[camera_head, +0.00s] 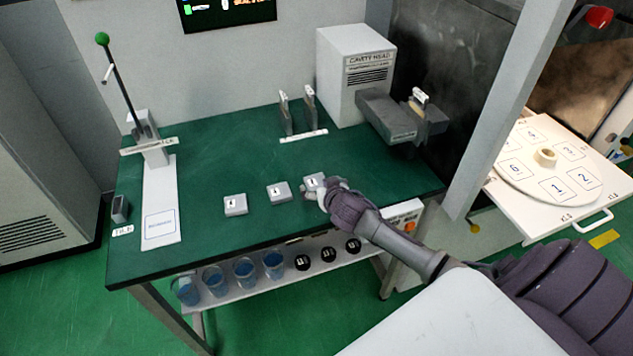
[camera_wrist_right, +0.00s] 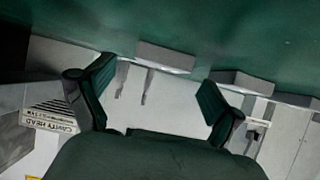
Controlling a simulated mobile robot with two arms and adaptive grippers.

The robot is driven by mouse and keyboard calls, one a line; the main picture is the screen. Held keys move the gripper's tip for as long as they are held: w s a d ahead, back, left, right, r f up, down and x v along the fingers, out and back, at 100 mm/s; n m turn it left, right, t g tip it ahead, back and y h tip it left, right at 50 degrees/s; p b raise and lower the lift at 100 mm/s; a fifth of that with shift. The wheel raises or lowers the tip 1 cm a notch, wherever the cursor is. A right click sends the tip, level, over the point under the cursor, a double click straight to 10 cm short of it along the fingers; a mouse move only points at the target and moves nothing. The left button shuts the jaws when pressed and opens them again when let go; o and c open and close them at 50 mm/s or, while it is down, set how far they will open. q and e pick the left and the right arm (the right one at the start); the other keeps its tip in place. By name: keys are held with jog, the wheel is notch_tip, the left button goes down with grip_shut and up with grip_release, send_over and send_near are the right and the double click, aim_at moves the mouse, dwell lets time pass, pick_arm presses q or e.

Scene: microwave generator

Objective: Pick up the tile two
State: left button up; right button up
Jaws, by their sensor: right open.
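Three small grey tiles with white labelled tops stand in a row on the green bench: a left tile (camera_head: 235,205), a middle tile (camera_head: 278,191) and a right tile (camera_head: 314,182). Their markings are too small to tell surely which is tile two. My right gripper (camera_head: 322,191) is at the near right side of the right tile and partly covers it. In the right wrist view my right gripper (camera_wrist_right: 157,98) is open, with a tile (camera_wrist_right: 165,57) showing beyond the gap between its fingers. Another tile (camera_wrist_right: 240,83) lies to the right there. My left gripper is not in view.
Behind the tiles stand two upright grey pieces (camera_head: 297,112) and the white cavity head box (camera_head: 352,78). A lever press (camera_head: 148,145) stands at the left. Beakers (camera_head: 244,272) and black knobs (camera_head: 328,254) line the lower shelf. A numbered round plate (camera_head: 546,165) is at right.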

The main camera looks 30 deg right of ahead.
aim_at(316, 183)
jog(key=shift+x, duration=1.35)
jog(key=shift+s, duration=0.1)
jog(key=shift+c, duration=0.4)
jog(key=c, duration=1.3)
